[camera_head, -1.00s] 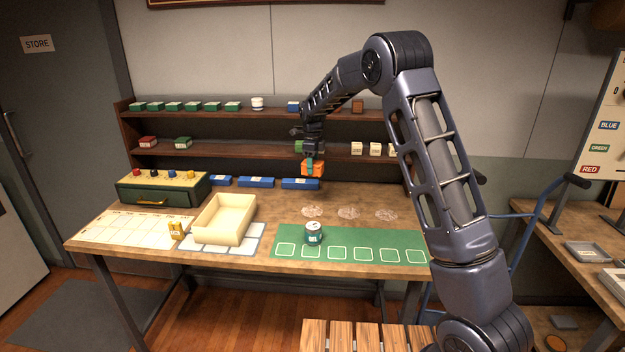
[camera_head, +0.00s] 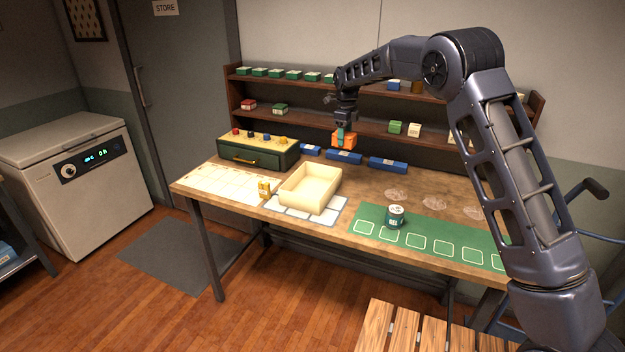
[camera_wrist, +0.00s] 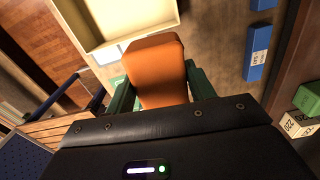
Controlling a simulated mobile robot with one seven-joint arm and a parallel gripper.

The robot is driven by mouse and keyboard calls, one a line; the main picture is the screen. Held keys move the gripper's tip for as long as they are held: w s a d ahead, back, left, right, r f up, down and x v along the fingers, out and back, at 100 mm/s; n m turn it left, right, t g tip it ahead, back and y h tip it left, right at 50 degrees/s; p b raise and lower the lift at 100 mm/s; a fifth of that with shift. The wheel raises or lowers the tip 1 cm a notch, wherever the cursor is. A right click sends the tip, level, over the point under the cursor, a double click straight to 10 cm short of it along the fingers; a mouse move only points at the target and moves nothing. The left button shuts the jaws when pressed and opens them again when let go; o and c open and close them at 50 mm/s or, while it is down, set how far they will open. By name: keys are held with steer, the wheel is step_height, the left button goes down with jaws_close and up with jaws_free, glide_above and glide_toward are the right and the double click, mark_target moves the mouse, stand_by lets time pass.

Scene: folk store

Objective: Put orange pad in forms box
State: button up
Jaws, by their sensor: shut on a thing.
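The orange pad (camera_head: 345,139) is a small block held in the air above the back part of the workbench. My gripper (camera_head: 343,134) is shut on it, with green fingers on either side. In the wrist view the orange pad (camera_wrist: 156,72) fills the space between the fingers of my gripper (camera_wrist: 158,88). A cream open-topped box (camera_head: 297,201) stands on the bench, in front of and left of the pad, and looks empty. Part of this cream box (camera_wrist: 135,22) shows at the top of the wrist view. I cannot read a forms label on it.
Blue boxes (camera_head: 387,164) line the bench back below shelves of small boxes. A green drawer unit (camera_head: 245,153) stands left. A yellow item (camera_head: 264,188) and a dark can (camera_head: 395,216) flank the cream box. A slatted wooden surface (camera_head: 400,332) is at the front.

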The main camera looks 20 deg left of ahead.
glide_above(312, 193)
steer(key=shift+n, duration=0.4)
step_height(312, 193, down, 20)
steer(key=shift+a+r, duration=0.1)
steer(key=o, duration=1)
steer(key=shift+f, duration=0.2)
steer(key=shift+r, duration=0.15)
step_height(312, 193, up, 12)
steer(key=shift+w+r, duration=0.1)
